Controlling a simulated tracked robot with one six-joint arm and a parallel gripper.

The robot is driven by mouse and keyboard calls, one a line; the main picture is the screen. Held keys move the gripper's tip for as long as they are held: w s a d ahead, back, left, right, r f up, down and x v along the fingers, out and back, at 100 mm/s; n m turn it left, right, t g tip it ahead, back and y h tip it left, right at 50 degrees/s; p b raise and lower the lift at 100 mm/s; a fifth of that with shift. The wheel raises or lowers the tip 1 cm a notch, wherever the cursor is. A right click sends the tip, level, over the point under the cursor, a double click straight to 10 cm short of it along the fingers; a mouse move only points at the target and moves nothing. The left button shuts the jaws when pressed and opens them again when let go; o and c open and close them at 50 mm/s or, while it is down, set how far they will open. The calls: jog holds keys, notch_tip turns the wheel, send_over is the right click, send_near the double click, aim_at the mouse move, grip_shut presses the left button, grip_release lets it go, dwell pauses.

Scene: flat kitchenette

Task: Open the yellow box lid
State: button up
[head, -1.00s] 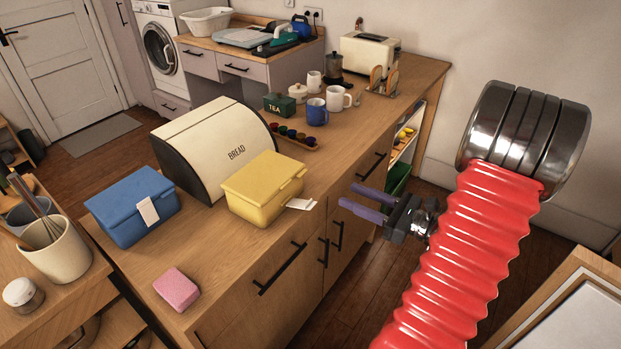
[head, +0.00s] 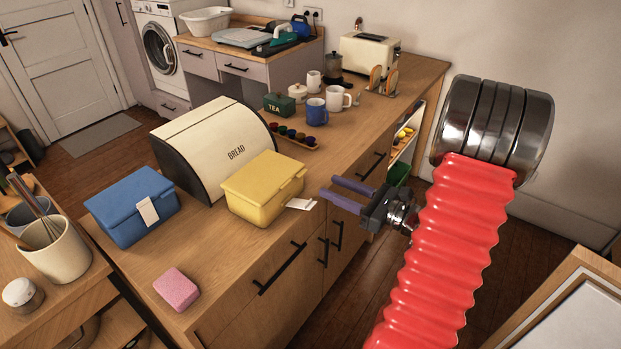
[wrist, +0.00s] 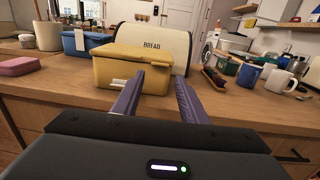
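The yellow box (head: 262,190) stands on the wooden counter near its front edge, with its lid down. A pale tag sticks out from its front, over the counter edge. In the wrist view the yellow box (wrist: 128,70) is ahead, left of centre, with the tag at its lower front. My gripper (head: 328,190) is to the right of the box in the head view, off the counter's front edge. Its two purple fingers point toward the box and are apart with nothing between them. In the wrist view the open fingers (wrist: 158,92) reach toward the box's right part.
A blue box (head: 130,207) with a tag stands to the left, and a pink sponge (head: 177,289) lies in front. The bread bin (head: 215,150) is right behind the yellow box. Mugs and a tray of small coloured cups (head: 295,138) stand farther back.

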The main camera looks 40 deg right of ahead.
jog(key=x, duration=0.8)
jog(key=shift+c, duration=0.6)
grip_shut()
